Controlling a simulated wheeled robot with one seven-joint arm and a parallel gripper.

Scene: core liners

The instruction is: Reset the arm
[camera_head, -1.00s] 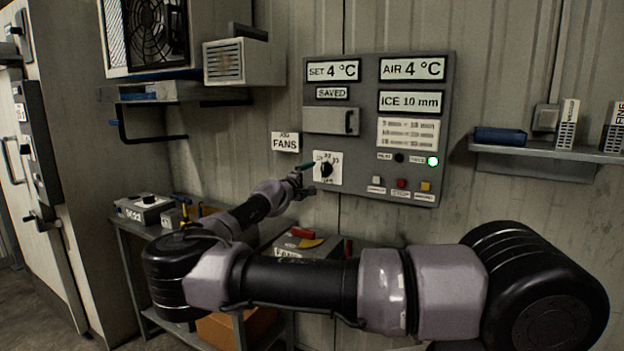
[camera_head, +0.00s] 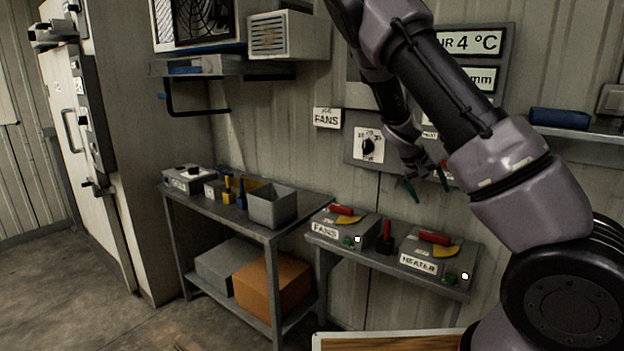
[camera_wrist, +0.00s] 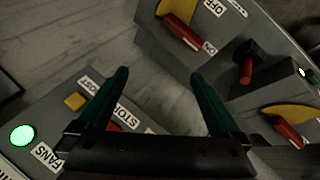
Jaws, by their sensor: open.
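My gripper (camera_head: 427,184) is open and empty, its two green fingers pointing down in front of the grey control panel (camera_head: 355,150). My arm is folded up high at the right of the head view and hides much of the panel. In the wrist view, my gripper (camera_wrist: 158,95) shows its fingers spread apart with nothing between them. Part of the panel with a lit green light (camera_wrist: 22,135) lies at the lower left there.
Below stand a FANS box (camera_head: 345,226) and a HEATER box (camera_head: 437,256), each with a red handle, on a low shelf. A bench (camera_head: 268,233) with a grey bin (camera_head: 271,206) stands left. A shelf (camera_head: 590,137) juts out at right. Floor at lower left is clear.

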